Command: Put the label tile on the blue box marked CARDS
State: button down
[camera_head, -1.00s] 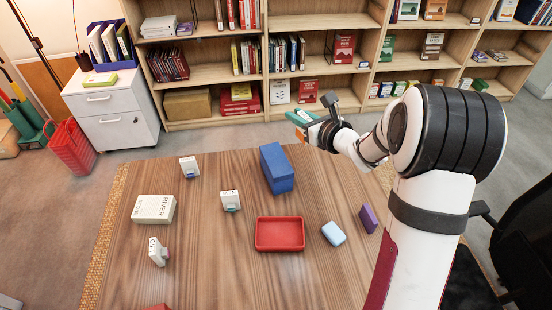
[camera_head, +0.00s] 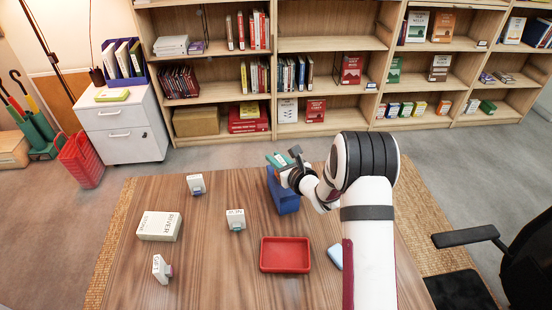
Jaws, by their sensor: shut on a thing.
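The blue box (camera_head: 283,203) stands on the wooden table, right of its middle at the back. My gripper and wrist hide part of its top right side, and I cannot read any CARDS marking on it. My gripper (camera_head: 289,161) is shut on the label tile (camera_head: 278,160), a small teal piece with a pale face. In this view the tile shows just above the box's far top edge. It looks held up over or behind the box; I cannot tell whether they touch.
A red tray (camera_head: 285,255) lies in front of the box. A light blue piece (camera_head: 335,256) is partly hidden by my arm. A white RIVER STONE box (camera_head: 159,226) and small white pieces marked NEW (camera_head: 235,219) and GIFT (camera_head: 160,268) stand to the left. Bookshelves line the back.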

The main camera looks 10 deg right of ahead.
jog(key=c, duration=0.8)
grip_release()
jog(key=shift+f, duration=0.1)
